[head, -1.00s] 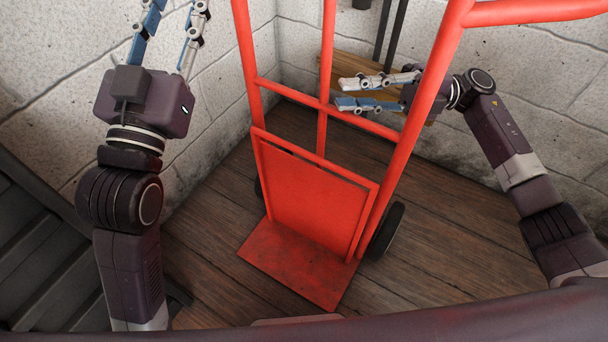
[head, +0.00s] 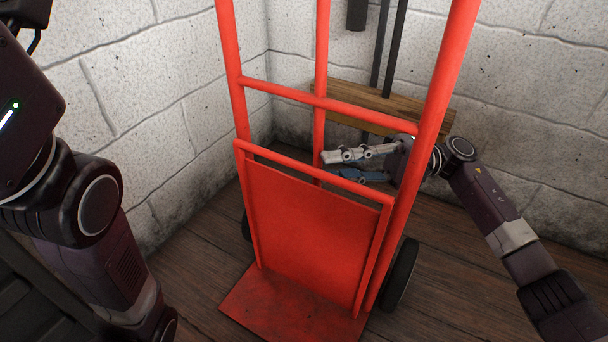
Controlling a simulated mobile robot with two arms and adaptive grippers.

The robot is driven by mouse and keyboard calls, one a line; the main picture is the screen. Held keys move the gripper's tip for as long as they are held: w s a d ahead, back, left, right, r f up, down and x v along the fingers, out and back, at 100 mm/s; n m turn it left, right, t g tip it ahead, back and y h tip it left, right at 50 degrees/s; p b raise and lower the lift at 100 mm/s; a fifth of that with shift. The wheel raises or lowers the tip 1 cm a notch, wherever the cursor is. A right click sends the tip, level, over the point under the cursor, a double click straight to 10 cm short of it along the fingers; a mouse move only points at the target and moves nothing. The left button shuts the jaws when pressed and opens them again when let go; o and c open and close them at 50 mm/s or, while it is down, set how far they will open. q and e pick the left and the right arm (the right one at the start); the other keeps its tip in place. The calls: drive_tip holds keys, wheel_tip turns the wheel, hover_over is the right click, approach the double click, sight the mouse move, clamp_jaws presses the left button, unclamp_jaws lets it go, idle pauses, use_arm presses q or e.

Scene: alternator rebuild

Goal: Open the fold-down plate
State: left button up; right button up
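The fold-down plate (head: 310,225) is a flat red panel on the lower front of a red hand truck (head: 231,75). It stands nearly upright against the frame, above a flat red toe plate (head: 290,305) on the floor. My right gripper (head: 333,166) reaches in from the right at the right rail, with its fingers pointing left. It is open and empty, just above and behind the plate's top edge; I cannot tell whether it touches. The rail partly hides its palm. My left arm stands at the left, with its fingers out of the picture.
Dark wheels (head: 401,274) sit behind the truck's lower frame. A wooden board (head: 345,95) and dark poles (head: 388,45) are at the white block wall (head: 175,95) behind. Wooden floor (head: 450,270) is clear at the right.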

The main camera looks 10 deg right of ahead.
sight(310, 168)
drive_tip(key=a, duration=0.1)
drive_tip(key=a+b, duration=0.1)
drive_tip(key=a, duration=0.1)
drive_tip(key=a+b, duration=0.1)
drive_tip(key=a, duration=0.1)
drive_tip(key=shift+s+r, duration=0.2)
drive_tip(key=shift+s, duration=0.2)
drive_tip(key=shift+a+r, duration=0.2)
drive_tip(key=shift+a, duration=0.25)
drive_tip(key=shift+c, duration=0.5)
clamp_jaws()
